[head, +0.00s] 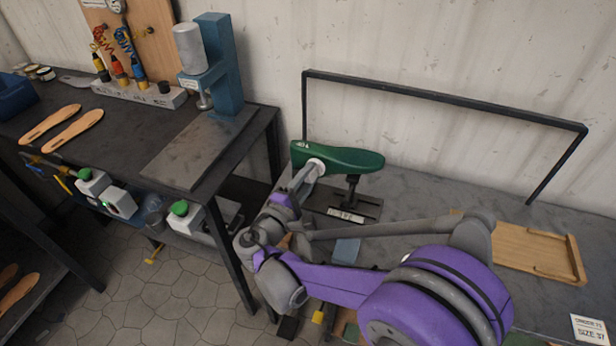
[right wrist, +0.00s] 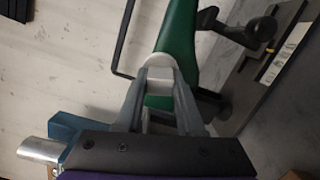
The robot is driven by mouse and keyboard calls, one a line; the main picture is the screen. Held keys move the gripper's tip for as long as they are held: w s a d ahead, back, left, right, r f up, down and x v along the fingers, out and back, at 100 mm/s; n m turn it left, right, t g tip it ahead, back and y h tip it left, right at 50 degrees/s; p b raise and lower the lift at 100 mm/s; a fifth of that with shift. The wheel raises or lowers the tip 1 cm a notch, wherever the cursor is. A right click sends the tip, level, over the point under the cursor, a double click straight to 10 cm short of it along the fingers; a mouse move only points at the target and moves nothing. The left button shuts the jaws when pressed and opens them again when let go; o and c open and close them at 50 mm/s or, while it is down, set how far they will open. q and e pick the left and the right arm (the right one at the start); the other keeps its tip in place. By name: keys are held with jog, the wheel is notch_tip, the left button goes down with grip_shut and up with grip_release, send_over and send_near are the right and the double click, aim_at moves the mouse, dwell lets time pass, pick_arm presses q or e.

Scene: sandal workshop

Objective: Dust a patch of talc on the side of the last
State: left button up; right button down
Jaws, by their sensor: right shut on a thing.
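The green last (head: 345,158) sits raised on a dark stand (head: 352,190) on the grey bench, and its side also shows in the right wrist view (right wrist: 180,40). My right gripper (head: 308,174) is shut on a small white puff (head: 316,166). In the right wrist view the fingertips (right wrist: 160,76) close around the white puff (right wrist: 160,62), which lies against or very near the last's side; I cannot tell whether they touch. No talc patch can be made out on the last. My left gripper is not in view.
A black bar frame (head: 440,92) rises behind the last. A wooden tray (head: 535,250) lies at the right of the bench. A dark table (head: 180,160) with a blue press (head: 222,70) stands at the left. A blue block (head: 346,250) lies near my right arm.

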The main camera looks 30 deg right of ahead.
jog(key=shift+x, duration=0.95)
jog(key=shift+s+d, duration=0.4)
jog(key=shift+s, duration=0.35)
jog(key=shift+s+d, duration=0.4)
jog(key=shift+s, duration=0.35)
jog(key=shift+s+d, duration=1.05)
jog(key=shift+s, duration=0.25)
jog(key=shift+r, duration=0.1)
jog(key=shift+w+a, duration=0.1)
jog(key=shift+w+a, duration=0.6)
jog(key=shift+w, duration=0.3)
jog(key=shift+w+a, duration=0.55)
jog(key=shift+w, duration=0.4)
jog(key=shift+w+a, duration=0.6)
jog(key=shift+w, duration=0.3)
